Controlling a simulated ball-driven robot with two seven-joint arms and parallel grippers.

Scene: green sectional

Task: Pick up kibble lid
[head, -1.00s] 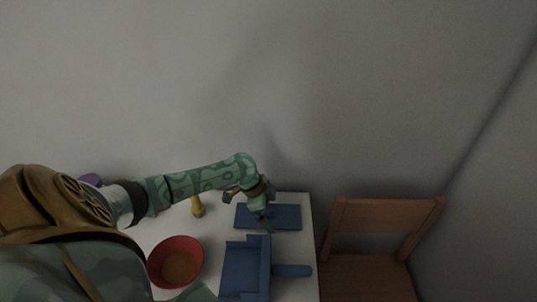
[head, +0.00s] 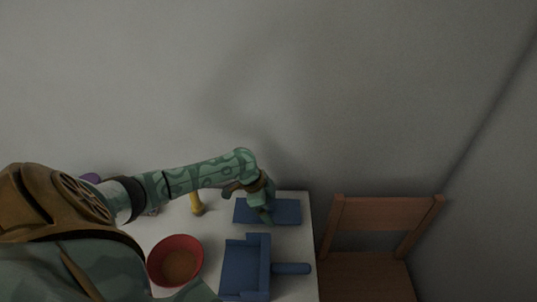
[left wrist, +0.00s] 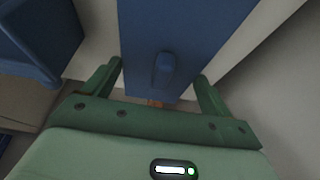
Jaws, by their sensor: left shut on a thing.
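The kibble lid (head: 287,213) is a flat blue rectangle near the table's far right corner. In the left wrist view, the blue lid (left wrist: 190,25) has a small raised blue knob (left wrist: 165,70) between my fingers. In the left wrist view my left gripper (left wrist: 160,75) has one finger on each side of the knob; the exact contact is hard to see. The lid looks flat at table height. My right gripper is not in view.
A blue scoop-like container (head: 240,268) with a handle (head: 291,269) lies in front of the lid. A red bowl (head: 162,254) with brown contents stands left of it. A yellow object (head: 196,204) stands behind the bowl. A wooden chair (head: 386,212) is right of the table.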

